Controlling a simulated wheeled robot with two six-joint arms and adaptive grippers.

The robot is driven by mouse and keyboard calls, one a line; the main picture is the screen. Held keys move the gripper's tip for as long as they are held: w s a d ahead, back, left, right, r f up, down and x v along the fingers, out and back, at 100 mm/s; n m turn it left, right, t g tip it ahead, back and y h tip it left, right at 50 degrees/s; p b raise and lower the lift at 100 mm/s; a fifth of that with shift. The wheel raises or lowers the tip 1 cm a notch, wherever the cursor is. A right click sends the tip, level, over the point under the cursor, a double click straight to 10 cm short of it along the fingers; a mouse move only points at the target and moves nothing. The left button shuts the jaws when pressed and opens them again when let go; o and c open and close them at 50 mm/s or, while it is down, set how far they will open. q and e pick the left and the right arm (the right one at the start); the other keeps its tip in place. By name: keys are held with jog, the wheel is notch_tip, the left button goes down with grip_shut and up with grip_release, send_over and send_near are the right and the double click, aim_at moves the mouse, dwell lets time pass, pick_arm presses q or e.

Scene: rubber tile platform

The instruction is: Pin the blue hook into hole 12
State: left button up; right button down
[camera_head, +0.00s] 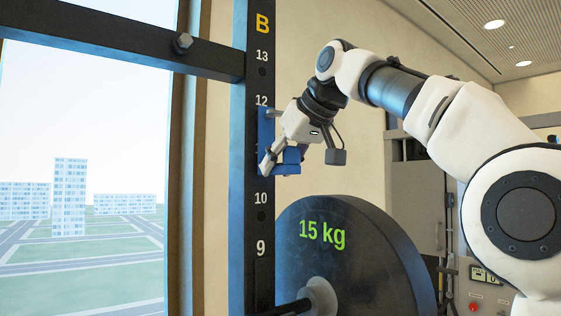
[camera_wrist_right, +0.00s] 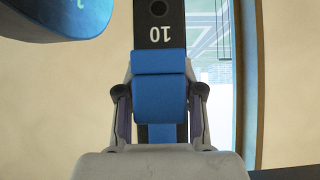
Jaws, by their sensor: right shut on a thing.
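The blue hook (camera_head: 265,128) is against the front of the black upright marked B (camera_head: 261,222), just below the number 12. Its lower lip juts out to the right of the upright, below where the number 11 would sit. My right gripper (camera_head: 281,157) is shut on the hook. In the right wrist view the blue hook (camera_wrist_right: 159,88) sits between both fingers (camera_wrist_right: 160,100), in line with the upright (camera_wrist_right: 160,30). Hole 12 itself is hidden behind the hook, and I cannot tell how deep any pin sits. My left gripper is out of view.
A dark 15 kg weight plate (camera_head: 345,260) is on a bar below and right of the hook, close under my right gripper. A black crossbeam (camera_head: 120,38) meets the upright near number 13. A window (camera_head: 90,120) is on the left.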

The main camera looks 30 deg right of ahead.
jog(key=shift+r, duration=0.1)
dwell(0.7)
jog(key=shift+w+p, duration=0.25)
jog(key=shift+p, duration=0.25)
dwell(0.4)
dwell(0.5)
jog(key=shift+w+p, duration=0.35)
jog(key=shift+p, duration=0.35)
dwell(0.8)
jog(key=c, duration=0.7)
grip_release()
jog(key=shift+a, duration=0.1)
jog(key=shift+o, duration=0.2)
jog(key=shift+s, duration=0.1)
